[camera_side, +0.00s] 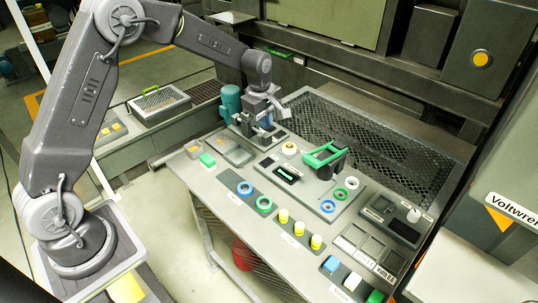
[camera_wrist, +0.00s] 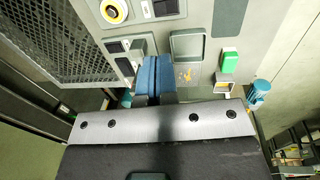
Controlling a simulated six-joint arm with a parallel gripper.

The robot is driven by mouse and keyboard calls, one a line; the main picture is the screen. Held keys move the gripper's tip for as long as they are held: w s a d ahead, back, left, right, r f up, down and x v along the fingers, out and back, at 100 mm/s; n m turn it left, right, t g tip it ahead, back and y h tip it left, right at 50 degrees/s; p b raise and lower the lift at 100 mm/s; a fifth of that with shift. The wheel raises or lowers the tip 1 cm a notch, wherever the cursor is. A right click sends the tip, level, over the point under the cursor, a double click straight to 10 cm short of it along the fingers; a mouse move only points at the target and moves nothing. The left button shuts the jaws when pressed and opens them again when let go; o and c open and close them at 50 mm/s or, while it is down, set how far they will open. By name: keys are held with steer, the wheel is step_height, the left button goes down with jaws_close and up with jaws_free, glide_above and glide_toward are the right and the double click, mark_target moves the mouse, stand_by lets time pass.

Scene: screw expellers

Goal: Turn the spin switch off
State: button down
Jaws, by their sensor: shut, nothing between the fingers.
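My gripper (camera_side: 265,118) is over the back left part of the sloped grey control panel (camera_side: 222,180). In the wrist view its two blue fingers (camera_wrist: 156,72) are together with nothing between them. Just beyond the fingertips are small dark switch-like parts (camera_wrist: 119,46). The side view shows dark slots (camera_side: 288,173) near the green handle. I cannot tell which control is the spin switch, as no label for it is readable. Whether the fingers touch the panel is not clear.
A green handle (camera_side: 322,155) stands up from the panel. Several yellow knobs (camera_side: 299,228) line the front. A mesh guard (camera_side: 375,140) lies behind.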

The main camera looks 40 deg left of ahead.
mark_target(266, 163)
steer(key=shift+f, duration=0.25)
steer(key=f, duration=0.4)
steer(key=w+f, duration=0.1)
steer(key=f, duration=0.8)
steer(key=shift+w+f, duration=0.35)
steer(key=shift+w, duration=0.05)
steer(key=shift+f, duration=0.3)
steer(key=shift+s, duration=0.1)
steer(key=shift+s+r, duration=0.15)
steer(key=shift+s, duration=0.55)
steer(key=shift+r, duration=0.1)
